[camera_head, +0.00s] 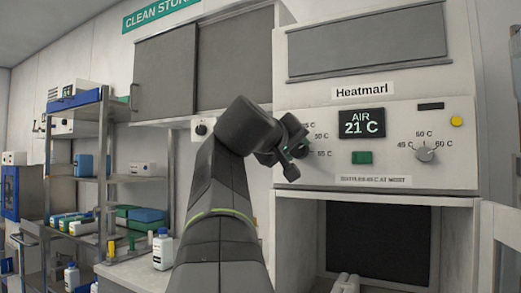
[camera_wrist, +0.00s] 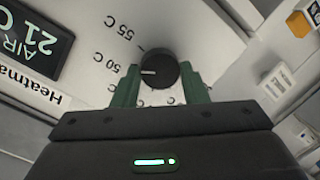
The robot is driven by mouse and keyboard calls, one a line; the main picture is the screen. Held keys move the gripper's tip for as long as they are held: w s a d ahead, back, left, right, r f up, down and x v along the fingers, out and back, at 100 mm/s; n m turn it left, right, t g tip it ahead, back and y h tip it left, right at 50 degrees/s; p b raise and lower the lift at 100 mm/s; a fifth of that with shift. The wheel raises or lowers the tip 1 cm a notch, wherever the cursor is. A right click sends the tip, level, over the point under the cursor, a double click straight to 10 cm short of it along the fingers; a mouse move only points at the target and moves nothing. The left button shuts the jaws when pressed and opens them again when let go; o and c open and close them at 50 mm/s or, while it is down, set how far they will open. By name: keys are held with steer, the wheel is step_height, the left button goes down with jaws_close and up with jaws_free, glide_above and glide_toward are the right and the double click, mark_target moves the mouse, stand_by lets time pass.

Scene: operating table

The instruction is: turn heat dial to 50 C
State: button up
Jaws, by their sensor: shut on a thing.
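The black round dial (camera_wrist: 158,68) is on the pale panel of the Heatmarl cabinet, at the left of its display. Its white pointer line faces left in the wrist view, close to the "50 C" label (camera_wrist: 121,62); the exact alignment is hard to tell. A "55 C" label (camera_wrist: 130,28) stands above it, and lower labels are partly hidden by my gripper. My gripper (camera_wrist: 157,78) is shut on the dial, one green finger on each side. In the head view my gripper (camera_head: 287,152) covers most of this dial.
The display (camera_head: 361,122) reads AIR 21 C. A green button (camera_head: 362,158), a second grey dial (camera_head: 425,150) and a yellow button (camera_head: 456,121) are on the same panel. An open chamber (camera_head: 378,240) lies below. A shelf rack (camera_head: 100,170) with bottles and boxes stands left.

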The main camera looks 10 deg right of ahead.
steer(key=shift+f, duration=0.1)
steer(key=o, duration=1)
steer(key=shift+c, duration=0.2)
steer(key=v, duration=1.3)
steer(key=shift+s+a, duration=0.25)
steer(key=shift+s, duration=0.05)
steer(key=shift+w, duration=0.1)
steer(key=x, duration=1.3)
steer(key=shift+w+d, duration=0.25)
